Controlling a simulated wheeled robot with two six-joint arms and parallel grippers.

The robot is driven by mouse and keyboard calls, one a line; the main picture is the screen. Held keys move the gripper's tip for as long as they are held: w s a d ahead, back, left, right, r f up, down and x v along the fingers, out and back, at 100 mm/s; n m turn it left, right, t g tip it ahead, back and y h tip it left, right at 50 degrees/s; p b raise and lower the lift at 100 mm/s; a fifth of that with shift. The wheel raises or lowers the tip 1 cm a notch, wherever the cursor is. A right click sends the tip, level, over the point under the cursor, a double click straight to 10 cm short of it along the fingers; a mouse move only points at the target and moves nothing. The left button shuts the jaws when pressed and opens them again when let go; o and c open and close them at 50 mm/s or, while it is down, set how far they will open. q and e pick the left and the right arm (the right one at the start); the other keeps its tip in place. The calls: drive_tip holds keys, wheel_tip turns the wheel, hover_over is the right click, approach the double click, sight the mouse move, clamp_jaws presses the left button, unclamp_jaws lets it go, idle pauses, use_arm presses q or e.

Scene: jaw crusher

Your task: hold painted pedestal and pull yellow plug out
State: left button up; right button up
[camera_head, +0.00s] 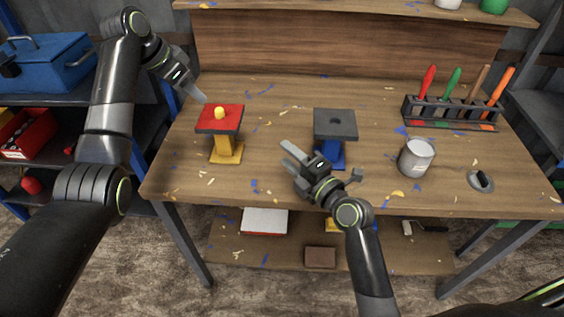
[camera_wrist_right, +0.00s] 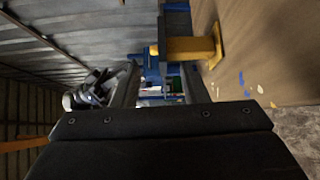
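The painted pedestal (camera_head: 225,146) stands upright at the left of the workbench, with a red top plate and a yellow column and base. The yellow plug (camera_head: 219,113) sits upright in its top. My left gripper (camera_head: 199,98) is above and left of the plate, close to the plug but apparently apart from it. Its finger gap is not clear. My right gripper (camera_head: 290,154) is open and empty, right of the pedestal. In the right wrist view its fingers (camera_wrist_right: 160,88) are spread, and the yellow column (camera_wrist_right: 190,48) shows sideways beyond them.
A blue pedestal (camera_head: 336,126) with a dark, holed top stands behind my right gripper. A grey can (camera_head: 416,157), a round socket (camera_head: 481,181) and a rack (camera_head: 450,111) of coloured-handled tools are at the right.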

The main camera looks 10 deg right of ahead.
drive_tip(key=a, duration=0.2)
approach(238, 123)
drive_tip(key=shift+y, duration=0.4)
drive_tip(key=x, duration=0.6)
drive_tip(key=f+x, duration=0.1)
drive_tip(key=x, duration=0.3)
drive_tip(key=shift+w+d+f, duration=0.1)
drive_tip(key=shift+d, duration=0.05)
clamp_jaws()
idle(0.4)
